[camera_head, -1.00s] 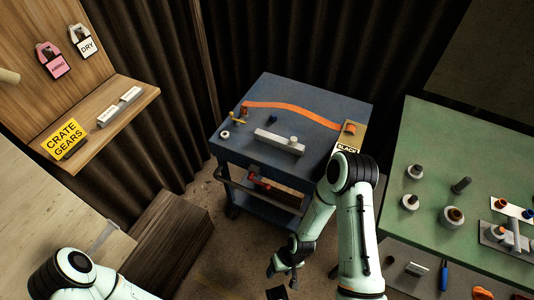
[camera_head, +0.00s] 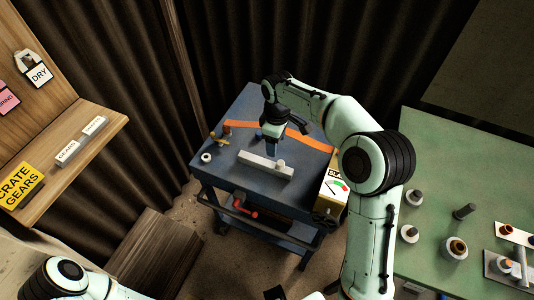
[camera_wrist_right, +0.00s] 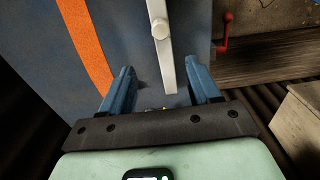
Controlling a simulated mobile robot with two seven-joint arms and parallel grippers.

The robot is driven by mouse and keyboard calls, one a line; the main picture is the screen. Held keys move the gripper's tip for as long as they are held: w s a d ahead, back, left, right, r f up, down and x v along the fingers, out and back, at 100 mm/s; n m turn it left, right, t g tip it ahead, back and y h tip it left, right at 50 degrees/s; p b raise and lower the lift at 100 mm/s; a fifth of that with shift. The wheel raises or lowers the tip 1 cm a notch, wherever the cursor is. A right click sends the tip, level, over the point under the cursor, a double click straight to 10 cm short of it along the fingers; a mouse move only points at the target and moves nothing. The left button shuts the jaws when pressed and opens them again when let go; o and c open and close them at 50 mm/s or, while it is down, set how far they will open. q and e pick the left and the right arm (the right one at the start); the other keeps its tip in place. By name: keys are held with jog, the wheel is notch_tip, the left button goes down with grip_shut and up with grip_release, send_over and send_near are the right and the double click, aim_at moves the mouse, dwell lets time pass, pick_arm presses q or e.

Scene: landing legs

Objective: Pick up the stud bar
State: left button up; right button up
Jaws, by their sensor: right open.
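The stud bar, a pale grey bar with a round knob near one end (camera_head: 265,166), lies on the blue cart top (camera_head: 232,132). My right gripper (camera_head: 271,140) is above the cart top, beside the bar's far edge in the head view. In the right wrist view the bar (camera_wrist_right: 166,62) runs up between the two blue fingers of the right gripper (camera_wrist_right: 161,72), with its near end between them. The fingers are open and apart from the bar; the height gap is hard to judge.
An orange strap (camera_head: 293,133) lies behind the bar. A green table (camera_head: 430,160) with several fittings stands further right.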

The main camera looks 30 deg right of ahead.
aim_at(274, 165)
jog(key=f, duration=0.6)
jog(key=f+b, duration=0.1)
jog(key=f, duration=0.6)
jog(key=shift+s+a+f, duration=0.15)
jog(key=shift+a+f, duration=0.05)
grip_shut()
